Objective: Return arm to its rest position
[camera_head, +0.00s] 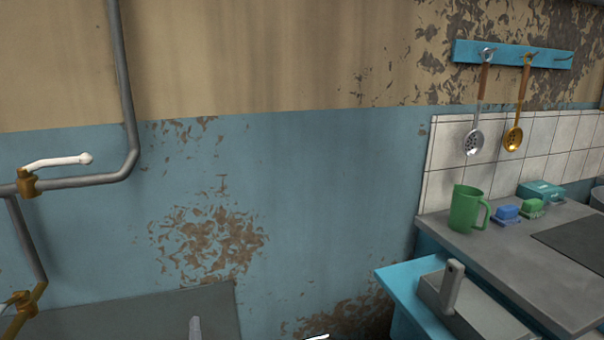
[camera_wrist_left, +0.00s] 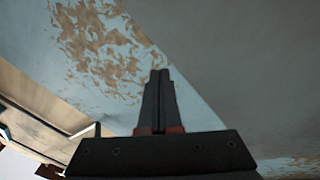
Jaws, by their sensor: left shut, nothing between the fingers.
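My left gripper (camera_wrist_left: 160,75) shows in the left wrist view, with its two dark fingers side by side and shut, nothing between them. Past the fingertips are a patch of peeling paint and a broad plain grey surface. The fingers look clear of both, though the exact gap is hard to judge. In the head view only small pieces show at the bottom edge, and I cannot tell which belong to my arm. My right gripper is in neither view.
A grey counter (camera_head: 483,245) at right holds a green mug (camera_head: 466,208), a blue sponge (camera_head: 507,212) and a teal box (camera_head: 541,190). A grey box with a handle (camera_head: 470,305) stands before it. Pipes (camera_head: 120,70) run along the left wall (camera_head: 330,190).

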